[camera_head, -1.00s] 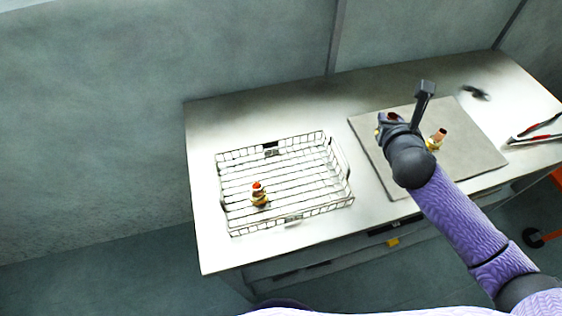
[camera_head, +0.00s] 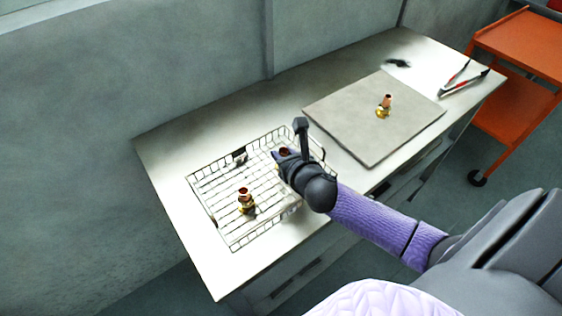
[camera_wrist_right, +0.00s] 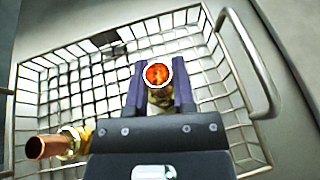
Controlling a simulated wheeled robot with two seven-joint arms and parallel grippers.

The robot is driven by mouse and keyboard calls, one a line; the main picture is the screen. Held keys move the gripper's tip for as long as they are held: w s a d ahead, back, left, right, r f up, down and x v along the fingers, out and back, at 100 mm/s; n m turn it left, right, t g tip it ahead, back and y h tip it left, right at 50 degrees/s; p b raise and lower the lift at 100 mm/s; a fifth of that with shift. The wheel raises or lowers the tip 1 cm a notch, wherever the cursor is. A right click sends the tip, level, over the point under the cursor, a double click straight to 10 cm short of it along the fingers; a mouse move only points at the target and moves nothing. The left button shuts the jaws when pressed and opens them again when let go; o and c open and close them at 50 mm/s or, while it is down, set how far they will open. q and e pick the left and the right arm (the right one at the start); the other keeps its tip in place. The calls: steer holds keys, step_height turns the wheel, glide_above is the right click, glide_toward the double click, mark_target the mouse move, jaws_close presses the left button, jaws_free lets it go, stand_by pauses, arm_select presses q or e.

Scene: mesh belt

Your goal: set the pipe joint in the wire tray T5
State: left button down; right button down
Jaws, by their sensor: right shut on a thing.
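The wire tray (camera_head: 211,214) stands on the left part of the bench; its mesh also fills the right wrist view (camera_wrist_right: 62,62). My right gripper (camera_head: 281,156) is over the right part of the tray. In the right wrist view its two fingers (camera_wrist_right: 158,85) are shut on a pipe joint (camera_wrist_right: 158,74) with a copper mouth facing the camera. Whether this joint touches the mesh I cannot tell. Another brass and copper pipe joint (camera_head: 246,202) stands in the tray, and shows at the left in the right wrist view (camera_wrist_right: 55,145). My left gripper is not in view.
A grey board (camera_head: 345,130) lies on the bench to the right, with another pipe joint (camera_head: 385,105) on it. Pliers (camera_head: 463,80) and a small black item (camera_head: 398,63) lie further back. An orange cart (camera_head: 520,45) stands at the right. The tray has raised wire walls and a handle (camera_wrist_right: 250,60).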

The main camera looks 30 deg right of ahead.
steer(key=shift+f, duration=0.5)
steer(key=shift+c, duration=2.3)
jaws_free()
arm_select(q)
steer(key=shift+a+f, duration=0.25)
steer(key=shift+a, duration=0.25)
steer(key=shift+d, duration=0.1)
arm_select(e)
steer(key=shift+r, duration=0.3)
arm_select(q)
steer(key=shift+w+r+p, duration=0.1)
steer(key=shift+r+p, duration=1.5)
steer(key=shift+p, duration=0.1)
arm_select(e)
steer(key=v, duration=1.2)
